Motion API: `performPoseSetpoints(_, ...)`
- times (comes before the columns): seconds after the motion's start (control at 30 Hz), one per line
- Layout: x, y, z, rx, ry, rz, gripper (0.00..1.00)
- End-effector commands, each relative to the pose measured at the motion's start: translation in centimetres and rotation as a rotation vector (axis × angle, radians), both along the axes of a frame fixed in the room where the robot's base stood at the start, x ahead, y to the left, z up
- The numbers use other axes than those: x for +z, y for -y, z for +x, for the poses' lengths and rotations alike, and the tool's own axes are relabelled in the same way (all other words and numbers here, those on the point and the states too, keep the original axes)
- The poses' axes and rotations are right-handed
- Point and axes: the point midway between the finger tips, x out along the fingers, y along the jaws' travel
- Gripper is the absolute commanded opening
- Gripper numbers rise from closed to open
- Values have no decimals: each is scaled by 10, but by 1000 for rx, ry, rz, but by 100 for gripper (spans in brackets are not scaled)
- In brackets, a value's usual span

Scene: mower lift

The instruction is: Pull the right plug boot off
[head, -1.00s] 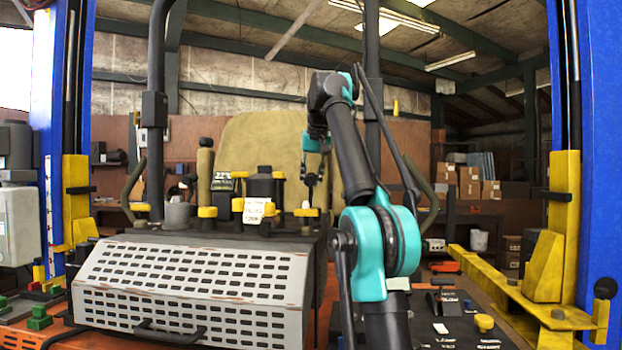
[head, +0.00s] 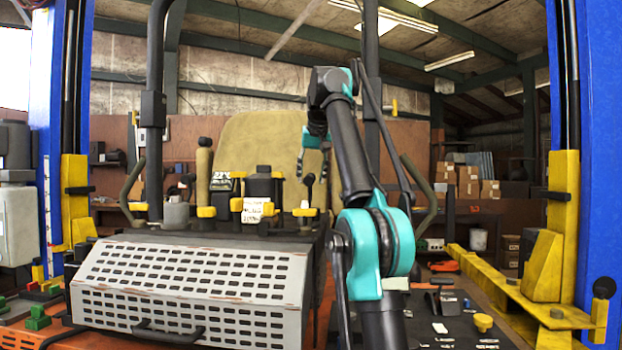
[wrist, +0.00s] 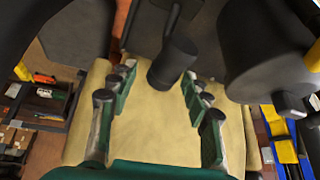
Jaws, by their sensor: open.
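A small black capped piece on a thin stem (head: 308,180), which I take for the right plug boot, stands above the yellow fitting (head: 305,212) at the right of the engine top. In the wrist view it seems to be the dark cylinder (wrist: 172,65) at upper middle. My gripper (head: 312,172) is above and around it in the head view. The wrist view shows my gripper (wrist: 160,90) with its green and black fingers wide apart. The dark cylinder lies between and beyond them, with no contact visible.
A large dark cylinder (wrist: 270,45) is close on the right in the wrist view. The perforated grey cover (head: 190,285) is in front, the tan seat back (head: 255,145) behind. Blue lift posts (head: 600,200) stand at both sides.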

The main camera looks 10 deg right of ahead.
Motion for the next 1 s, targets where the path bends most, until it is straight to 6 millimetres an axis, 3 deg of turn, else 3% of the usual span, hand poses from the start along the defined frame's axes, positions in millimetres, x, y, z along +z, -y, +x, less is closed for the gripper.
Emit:
performPoseSetpoints(0.33, 0, 2, -28, 0, 0, 0, 49)
performPoseSetpoints(1.0, 1, 6, -113, 0, 0, 0, 49)
